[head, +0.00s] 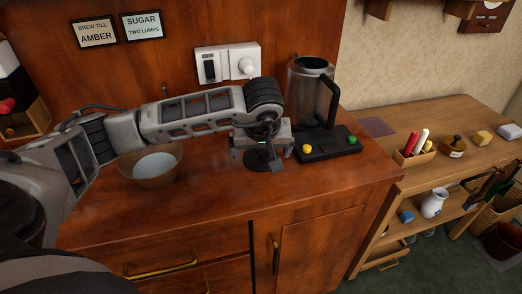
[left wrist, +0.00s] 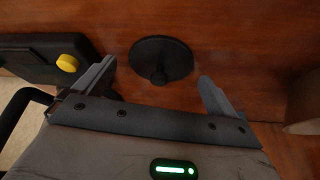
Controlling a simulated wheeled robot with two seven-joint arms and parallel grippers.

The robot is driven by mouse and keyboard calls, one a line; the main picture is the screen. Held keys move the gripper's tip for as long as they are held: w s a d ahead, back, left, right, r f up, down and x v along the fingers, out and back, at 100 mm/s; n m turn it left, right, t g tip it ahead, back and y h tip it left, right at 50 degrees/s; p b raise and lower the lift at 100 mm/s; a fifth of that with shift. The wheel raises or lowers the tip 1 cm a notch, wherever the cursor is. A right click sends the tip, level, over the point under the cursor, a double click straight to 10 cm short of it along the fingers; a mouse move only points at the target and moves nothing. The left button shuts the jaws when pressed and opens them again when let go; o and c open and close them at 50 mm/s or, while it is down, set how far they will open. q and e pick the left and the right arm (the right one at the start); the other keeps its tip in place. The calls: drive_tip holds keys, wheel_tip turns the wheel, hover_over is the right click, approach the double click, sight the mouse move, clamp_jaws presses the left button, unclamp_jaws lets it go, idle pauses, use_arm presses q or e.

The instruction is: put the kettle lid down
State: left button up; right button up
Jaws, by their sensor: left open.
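The kettle lid (left wrist: 161,58) is a flat black disc with a knob, lying on the wooden counter top. In the head view the lid (head: 254,160) is partly hidden below my left gripper (head: 270,155). In the left wrist view my left gripper (left wrist: 153,80) is open, its fingers apart with nothing between them, and the lid shows just beyond them. My right gripper is out of view.
A bowl (head: 155,165) stands on the counter left of the gripper, under my left arm. A wall socket (head: 228,63) is behind. The base has a yellow button (head: 307,148) and a green one (head: 352,140). The counter's front (head: 205,215) is bare.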

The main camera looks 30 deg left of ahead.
use_arm(q)
drive_tip(key=v, duration=1.1)
drive_tip(key=shift+r+b, duration=0.15)
drive_tip(key=shift+b, duration=0.15)
drive_tip(key=shift+s, duration=0.15)
